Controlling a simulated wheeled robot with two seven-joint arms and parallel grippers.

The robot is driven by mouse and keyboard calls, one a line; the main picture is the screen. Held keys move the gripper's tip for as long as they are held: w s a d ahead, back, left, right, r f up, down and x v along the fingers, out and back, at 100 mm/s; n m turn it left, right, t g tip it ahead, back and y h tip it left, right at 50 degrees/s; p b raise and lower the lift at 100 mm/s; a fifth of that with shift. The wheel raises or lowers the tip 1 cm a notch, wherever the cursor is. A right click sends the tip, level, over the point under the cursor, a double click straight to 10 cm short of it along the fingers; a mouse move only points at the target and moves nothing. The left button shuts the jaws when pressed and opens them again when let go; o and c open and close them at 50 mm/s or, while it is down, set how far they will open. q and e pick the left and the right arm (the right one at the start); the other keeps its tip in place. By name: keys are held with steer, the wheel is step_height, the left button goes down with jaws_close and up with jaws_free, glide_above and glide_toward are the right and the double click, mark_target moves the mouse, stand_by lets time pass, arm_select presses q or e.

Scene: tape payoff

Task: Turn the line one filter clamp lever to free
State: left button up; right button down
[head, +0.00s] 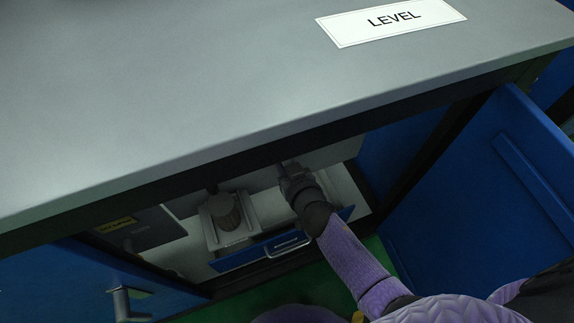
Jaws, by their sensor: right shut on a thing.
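My right gripper (287,173) reaches into the open cabinet under the counter. It is shut on a small bluish part (281,168) at its tips, in front of the pale back panel. The gripper hides most of this part, so I cannot tell whether it is the line one clamp lever or how it is turned. A dark ribbed cylinder (226,212) stands to the left of the gripper on a pale holder (247,232); I cannot tell whether it is the filter. My left gripper is not in view.
The grey counter (180,90) with a LEVEL sign (391,20) overhangs the cabinet. A blue door (480,200) stands open at right, another blue panel (60,285) with a handle at left. A blue drawer front (240,258) is below the gripper. A dark box (150,235) sits left.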

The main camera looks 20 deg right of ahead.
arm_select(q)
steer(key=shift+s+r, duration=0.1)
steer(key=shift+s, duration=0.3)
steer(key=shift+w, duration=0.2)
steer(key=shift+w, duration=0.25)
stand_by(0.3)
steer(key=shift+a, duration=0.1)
arm_select(e)
steer(key=shift+d, duration=0.15)
